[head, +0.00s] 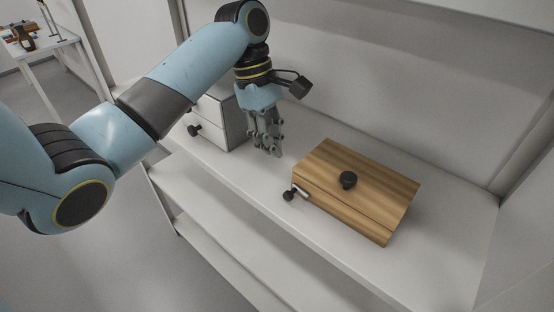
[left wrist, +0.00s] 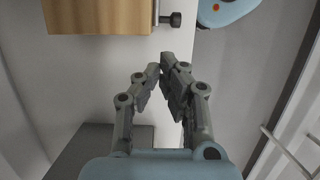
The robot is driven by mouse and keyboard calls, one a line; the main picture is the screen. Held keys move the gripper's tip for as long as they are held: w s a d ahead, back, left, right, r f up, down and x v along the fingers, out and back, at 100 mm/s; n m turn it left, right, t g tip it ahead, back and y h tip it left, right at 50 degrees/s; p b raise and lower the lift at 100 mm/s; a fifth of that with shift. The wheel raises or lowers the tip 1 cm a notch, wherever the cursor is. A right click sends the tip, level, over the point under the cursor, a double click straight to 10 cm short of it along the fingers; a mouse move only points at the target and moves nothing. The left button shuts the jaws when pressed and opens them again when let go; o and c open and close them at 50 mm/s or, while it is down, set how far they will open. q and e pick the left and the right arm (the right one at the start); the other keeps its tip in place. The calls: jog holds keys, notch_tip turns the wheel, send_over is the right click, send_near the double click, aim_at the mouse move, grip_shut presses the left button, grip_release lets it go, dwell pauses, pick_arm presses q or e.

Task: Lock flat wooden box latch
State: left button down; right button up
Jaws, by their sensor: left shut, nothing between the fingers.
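A flat wooden box (head: 325,168) with a striped lid lies on the white shelf, with a round black knob (head: 348,180) on top. A latch with a pale metal arm and a black knob (head: 289,195) sticks out from its left end. In the left wrist view the box (left wrist: 100,16) is at the top edge, with the latch knob (left wrist: 175,19) beside it. My left gripper (head: 275,152) points down, left of and behind the box, shut and empty, apart from box and latch. Its fingertips (left wrist: 161,70) show below the latch knob in the wrist view. My right gripper is not in view.
A white drawer unit (head: 216,124) with black knobs stands on the shelf (head: 215,168) just left of my left gripper. A back wall is behind the box. The shelf is clear around the box. A separate table (head: 45,48) stands at far left.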

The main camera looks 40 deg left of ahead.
aim_at(282, 189)
pick_arm(q)
jog(key=p+x, duration=0.1)
jog(key=x, duration=0.8)
